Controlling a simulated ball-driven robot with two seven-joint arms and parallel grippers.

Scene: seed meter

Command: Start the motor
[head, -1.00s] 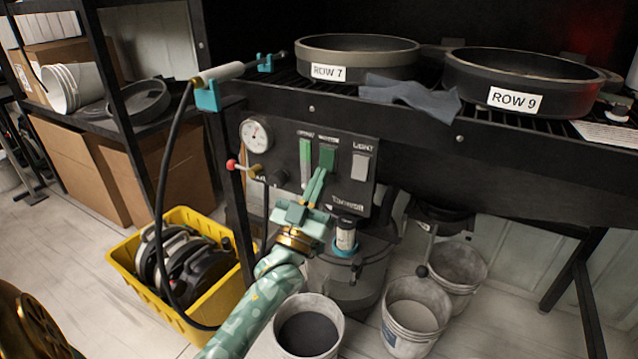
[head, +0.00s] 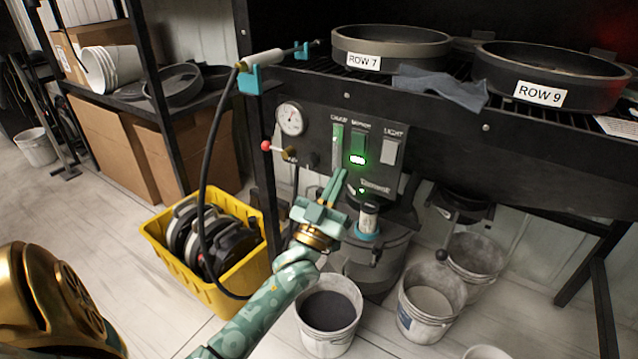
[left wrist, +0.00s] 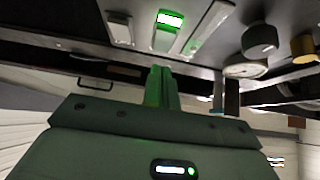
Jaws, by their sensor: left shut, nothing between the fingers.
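The control panel (head: 318,143) is a dark plate under the bench top. Its middle rocker switch (head: 357,145), whose label looks like MOTOR, is green and its lower end glows bright green. The glowing switch also shows in the left wrist view (left wrist: 169,20). A small green lamp (head: 362,190) is lit below. My left gripper (head: 338,176) is shut and empty, its fingertips just below the switches, apart from the glowing one. My right gripper is not in view.
A gauge (head: 291,119) and a red-knobbed lever (head: 266,146) are at the panel's left. A yellow crate (head: 166,244) holds dark discs. A black hose (head: 208,170) hangs at left.

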